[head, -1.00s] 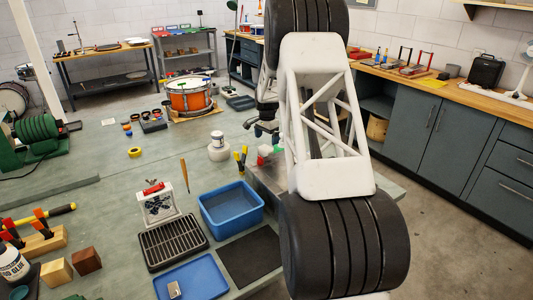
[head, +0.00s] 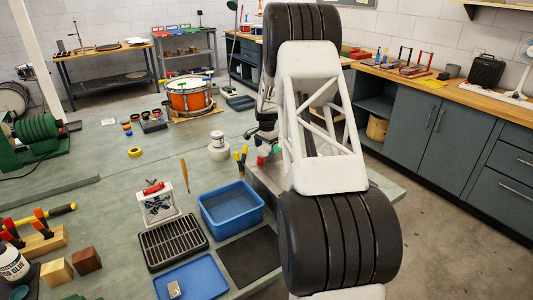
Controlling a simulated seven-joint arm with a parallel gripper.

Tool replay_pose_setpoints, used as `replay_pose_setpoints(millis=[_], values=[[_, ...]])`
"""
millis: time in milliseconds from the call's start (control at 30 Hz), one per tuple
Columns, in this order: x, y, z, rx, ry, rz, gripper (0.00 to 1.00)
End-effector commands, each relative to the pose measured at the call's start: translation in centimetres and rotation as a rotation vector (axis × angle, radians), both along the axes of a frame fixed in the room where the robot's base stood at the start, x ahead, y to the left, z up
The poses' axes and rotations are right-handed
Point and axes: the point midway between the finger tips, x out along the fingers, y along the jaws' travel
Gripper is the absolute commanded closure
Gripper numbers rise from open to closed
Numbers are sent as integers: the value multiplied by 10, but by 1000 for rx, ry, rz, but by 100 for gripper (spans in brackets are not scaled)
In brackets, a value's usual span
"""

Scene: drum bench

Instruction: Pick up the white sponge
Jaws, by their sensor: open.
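I cannot make out a white sponge for certain in the head view; my arm covers part of the bench. My gripper (head: 258,134) is small, dark and partly hidden behind my white arm link, above the far right part of the bench. It is open, and I see nothing held in it. Small red and green items show just below it, near the bench's right edge. A small pale block (head: 174,289) lies in the blue tray (head: 203,276) at the front; its material is too small to tell.
A blue bin (head: 231,208), a black slotted rack (head: 173,242) and a dark mat (head: 249,258) fill the front middle. A white jar (head: 218,149) stands farther back. An orange drum (head: 189,97) is beyond it. The bench left of the jar is mostly clear.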

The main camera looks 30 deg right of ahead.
Motion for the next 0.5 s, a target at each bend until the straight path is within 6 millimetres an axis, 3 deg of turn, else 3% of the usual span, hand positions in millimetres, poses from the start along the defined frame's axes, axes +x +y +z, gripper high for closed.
replay_pose_setpoints(millis=[200,500], values=[[0,0,-22,1,1,0,0],[0,0,-25,0,0,0,0]])
